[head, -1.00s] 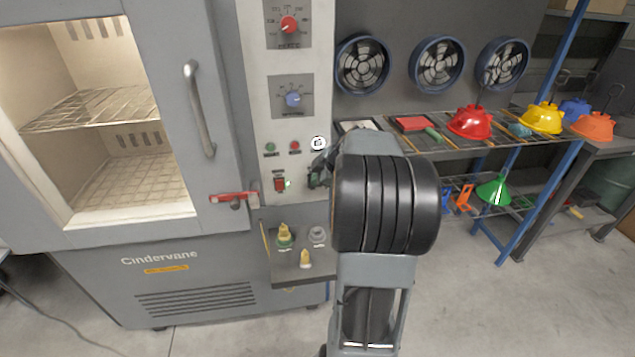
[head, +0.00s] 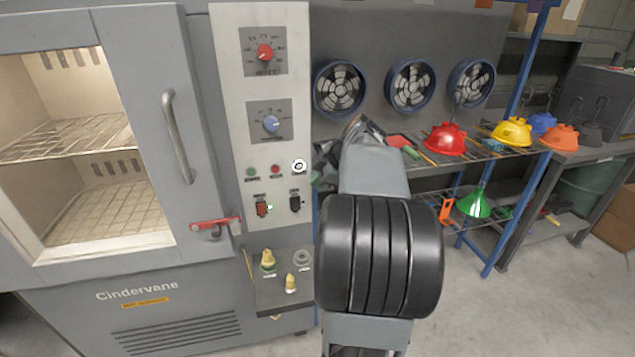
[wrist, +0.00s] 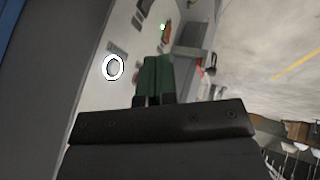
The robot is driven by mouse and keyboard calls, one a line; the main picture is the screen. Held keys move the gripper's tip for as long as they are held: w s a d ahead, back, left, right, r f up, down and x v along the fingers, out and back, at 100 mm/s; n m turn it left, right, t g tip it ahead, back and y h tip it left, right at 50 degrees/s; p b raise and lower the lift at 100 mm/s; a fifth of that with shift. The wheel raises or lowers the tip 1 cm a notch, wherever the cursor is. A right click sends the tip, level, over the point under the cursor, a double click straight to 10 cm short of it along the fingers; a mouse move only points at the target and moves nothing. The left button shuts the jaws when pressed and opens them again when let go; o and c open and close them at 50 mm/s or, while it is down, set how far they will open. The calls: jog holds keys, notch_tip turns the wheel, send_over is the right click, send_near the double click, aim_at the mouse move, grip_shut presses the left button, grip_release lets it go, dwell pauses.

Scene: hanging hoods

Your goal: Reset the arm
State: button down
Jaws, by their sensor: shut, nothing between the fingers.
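My arm rises in the middle of the head view, in front of the shelf and right of the oven's control panel (head: 262,110). My gripper shows in the wrist view (wrist: 157,62) with its two green fingers together and nothing between them. In the head view it is mostly hidden behind my own arm, near the panel's right edge. In the wrist view the fingers point along the panel, near a round white-ringed button (wrist: 113,67). That button also shows in the head view (head: 299,166). I cannot tell the exact gap between the fingers and the panel.
A grey oven with a door handle (head: 178,135) and red latch (head: 215,223) stands at left. A small ledge (head: 285,300) juts out below the panel.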

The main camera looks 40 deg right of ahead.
dwell(0.4)
jog(key=s+a+f+m+g+h+p, duration=0.1)
jog(key=s+a+f+m+g+p, duration=0.1)
jog(key=a+m, duration=0.35)
jog(key=s+a+f+m+g+p, duration=0.1)
jog(key=s+a+f+m, duration=0.15)
jog(key=m, duration=0.55)
jog(key=s+a+r+n+p, duration=0.1)
jog(key=s+a+p, duration=0.1)
jog(key=a, duration=0.4)
jog(key=s+a+r+n+p, duration=0.1)
jog(key=s+a+r+p, duration=0.1)
jog(key=a, duration=0.4)
jog(key=s+a+r+n+p, duration=0.1)
jog(key=s+a+r+p, duration=0.1)
jog(key=a+p, duration=0.2)
jog(key=a, duration=0.3)
jog(key=shift+g+h, duration=0.3)
jog(key=shift+h, duration=0.1)
jog(key=shift+d, duration=0.2)
